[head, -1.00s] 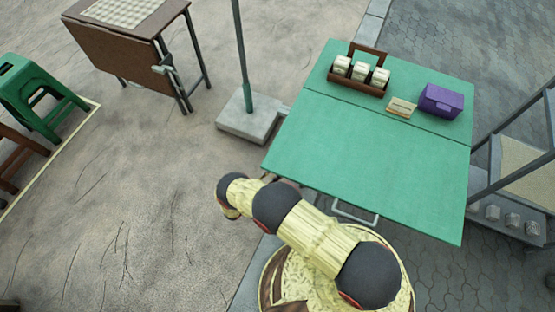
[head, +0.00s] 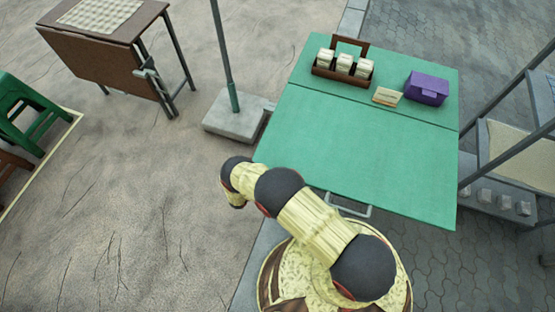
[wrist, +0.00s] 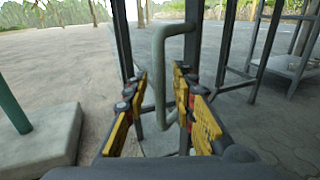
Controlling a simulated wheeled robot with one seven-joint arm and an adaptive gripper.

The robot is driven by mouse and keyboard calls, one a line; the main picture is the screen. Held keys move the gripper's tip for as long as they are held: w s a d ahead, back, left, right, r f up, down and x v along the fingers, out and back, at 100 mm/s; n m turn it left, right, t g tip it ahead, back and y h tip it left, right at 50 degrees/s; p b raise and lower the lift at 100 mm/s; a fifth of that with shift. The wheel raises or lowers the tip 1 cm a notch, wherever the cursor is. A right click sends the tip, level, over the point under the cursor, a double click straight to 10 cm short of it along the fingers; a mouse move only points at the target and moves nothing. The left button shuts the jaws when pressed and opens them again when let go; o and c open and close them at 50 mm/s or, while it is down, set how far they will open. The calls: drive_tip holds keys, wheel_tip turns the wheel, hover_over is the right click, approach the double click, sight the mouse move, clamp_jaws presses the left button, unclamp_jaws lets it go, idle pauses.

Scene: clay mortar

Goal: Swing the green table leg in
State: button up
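The green folding table (head: 350,140) stands right of centre in the head view, its top flat. A grey U-shaped bar (head: 348,206) shows at its near edge, partly behind my arm. In the wrist view a pale grey-green bent bar (wrist: 160,75) stands upright between the fingers of my gripper (wrist: 160,108). The fingers are apart on both sides of it, and I see no clear contact. Dark upright legs (wrist: 224,45) show beyond it. In the head view my gripper is hidden behind my arm.
A concrete block with a pole (head: 235,118) stands left of the table; it also shows in the wrist view (wrist: 40,140). A purple box (head: 427,88), a card and a wooden carrier (head: 342,70) sit on the tabletop. A grey rack (head: 500,195) is at the right.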

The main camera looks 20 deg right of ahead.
drive_tip(key=c, duration=0.3)
clamp_jaws()
idle(0.6)
